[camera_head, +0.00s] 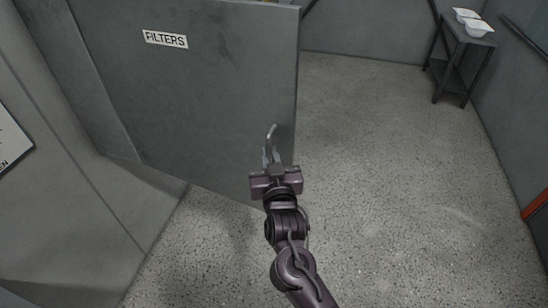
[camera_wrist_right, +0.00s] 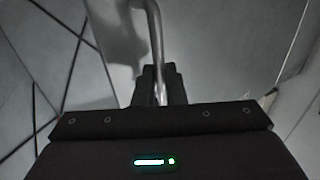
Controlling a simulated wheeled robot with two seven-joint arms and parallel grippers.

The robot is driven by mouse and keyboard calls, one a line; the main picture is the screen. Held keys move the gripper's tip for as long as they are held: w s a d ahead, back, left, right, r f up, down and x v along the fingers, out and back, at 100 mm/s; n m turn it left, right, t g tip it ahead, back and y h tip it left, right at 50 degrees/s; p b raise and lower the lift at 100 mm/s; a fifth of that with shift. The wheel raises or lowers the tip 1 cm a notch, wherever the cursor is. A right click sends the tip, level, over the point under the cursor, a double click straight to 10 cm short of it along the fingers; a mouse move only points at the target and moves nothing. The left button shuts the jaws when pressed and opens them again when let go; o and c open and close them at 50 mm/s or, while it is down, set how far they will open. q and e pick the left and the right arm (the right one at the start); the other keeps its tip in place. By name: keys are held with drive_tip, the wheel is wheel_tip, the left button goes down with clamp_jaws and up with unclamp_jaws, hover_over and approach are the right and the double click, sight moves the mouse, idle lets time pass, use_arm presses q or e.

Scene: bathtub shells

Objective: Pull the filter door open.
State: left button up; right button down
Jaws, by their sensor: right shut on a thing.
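The filter door (camera_head: 200,95) is a large grey panel with a white label reading FILTERS (camera_head: 166,39). It stands swung out from the grey wall at the left, with floor visible under its lower edge. My right gripper (camera_head: 272,158) is at the door's lower right part, near its free edge. It is shut on the door's metal handle (camera_head: 272,132), a bent bar. In the right wrist view the handle (camera_wrist_right: 156,40) runs down between the two dark fingers (camera_wrist_right: 160,88). My left gripper is not in view.
Speckled floor (camera_head: 390,170) lies open to the right of the door. A dark metal side table (camera_head: 466,45) with white trays (camera_head: 472,22) stands at the back right. A grey wall panel (camera_head: 50,170) is at the left. An orange-red item (camera_head: 536,206) shows at the right edge.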

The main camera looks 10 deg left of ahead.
drive_tip(key=shift+s+a+r+y, duration=0.15)
drive_tip(key=shift+a+r+y, duration=0.25)
drive_tip(key=shift+a, duration=0.15)
drive_tip(key=c, duration=1.9)
unclamp_jaws()
drive_tip(key=shift+o, duration=1.4)
drive_tip(key=shift+a, duration=0.25)
drive_tip(key=shift+o, duration=0.6)
drive_tip(key=shift+a+f, duration=0.1)
drive_tip(key=shift+a, duration=0.15)
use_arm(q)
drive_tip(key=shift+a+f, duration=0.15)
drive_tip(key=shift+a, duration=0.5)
use_arm(e)
drive_tip(key=shift+d+f, duration=0.25)
